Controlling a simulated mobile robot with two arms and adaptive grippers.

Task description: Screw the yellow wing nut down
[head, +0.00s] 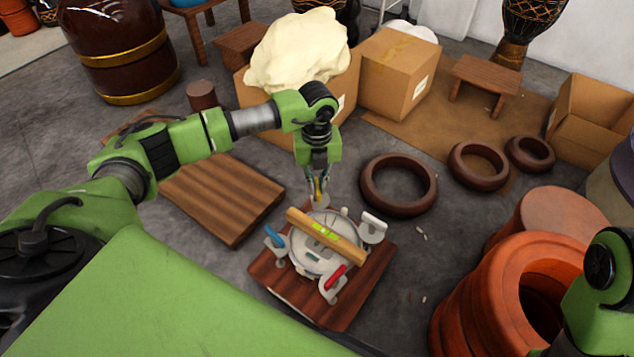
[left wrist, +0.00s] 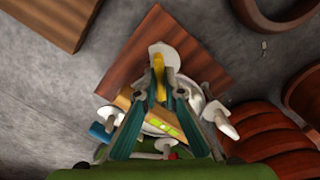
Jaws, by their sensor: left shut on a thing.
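My left gripper (head: 318,186) points down and is shut on the yellow wing nut (left wrist: 158,66), over the back corner of the fixture. Beneath the nut is a pale round lug (left wrist: 166,52). How far down the nut sits is hidden by the fingers. The fixture is a round metal plate (head: 309,262) on a dark wooden board (head: 370,290). A blue wing nut (head: 273,237), a red one (head: 335,277) and a white one (head: 374,221) are at its other lugs. A wooden bar with a green level vial (head: 325,232) lies across the plate.
A slatted wooden board (head: 222,198) lies left of the fixture. Dark rings (head: 398,184) lie on the floor to the right. Cardboard boxes (head: 398,72) stand behind, one under a cream-coloured lump (head: 300,48). Orange-brown drum shells (head: 480,310) stand at front right.

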